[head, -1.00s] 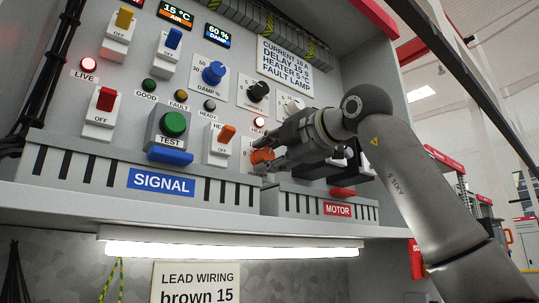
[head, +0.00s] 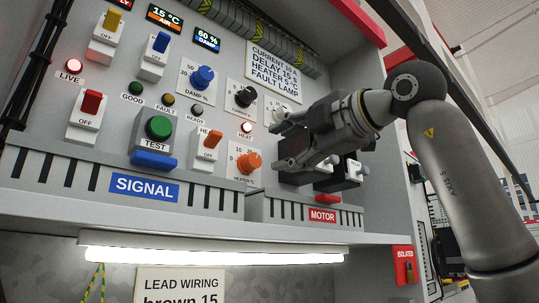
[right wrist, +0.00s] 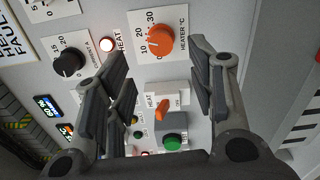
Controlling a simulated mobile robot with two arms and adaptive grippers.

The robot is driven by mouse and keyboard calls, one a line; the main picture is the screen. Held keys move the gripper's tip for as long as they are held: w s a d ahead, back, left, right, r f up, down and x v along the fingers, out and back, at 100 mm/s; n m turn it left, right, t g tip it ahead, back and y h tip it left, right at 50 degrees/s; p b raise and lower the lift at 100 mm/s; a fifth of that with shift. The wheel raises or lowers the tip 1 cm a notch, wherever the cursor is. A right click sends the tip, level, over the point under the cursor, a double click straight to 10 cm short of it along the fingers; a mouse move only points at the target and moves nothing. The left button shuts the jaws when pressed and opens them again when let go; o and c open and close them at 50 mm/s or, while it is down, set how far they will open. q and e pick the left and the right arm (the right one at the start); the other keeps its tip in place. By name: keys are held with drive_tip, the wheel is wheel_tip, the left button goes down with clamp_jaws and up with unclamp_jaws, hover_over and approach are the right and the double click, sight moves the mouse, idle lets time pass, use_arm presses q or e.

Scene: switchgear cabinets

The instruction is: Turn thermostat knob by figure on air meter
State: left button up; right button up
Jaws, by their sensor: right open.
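The orange thermostat knob (head: 248,163), labelled HEATER °C, sits low on the panel left of my right gripper. It also shows in the right wrist view (right wrist: 160,42), beside scale figures 10, 20 and 30; I cannot tell its exact setting. The air meter (head: 165,18) at the top reads 15 °C. My right gripper (head: 277,140) is open and empty, with its fingers apart from the knob. In the right wrist view the knob shows in the gap between the fingertips, beyond them. My left gripper is not in view.
The black current knob (head: 245,96) and an orange-lever switch (head: 208,143) are near. A placard (head: 273,70) reads HEATER 5 °C. A ledge (head: 215,232) runs below the panel.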

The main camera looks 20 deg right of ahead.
drive_tip(key=v, duration=0.2)
drive_tip(key=shift+s+d, duration=0.1)
drive_tip(key=shift+s, duration=0.3)
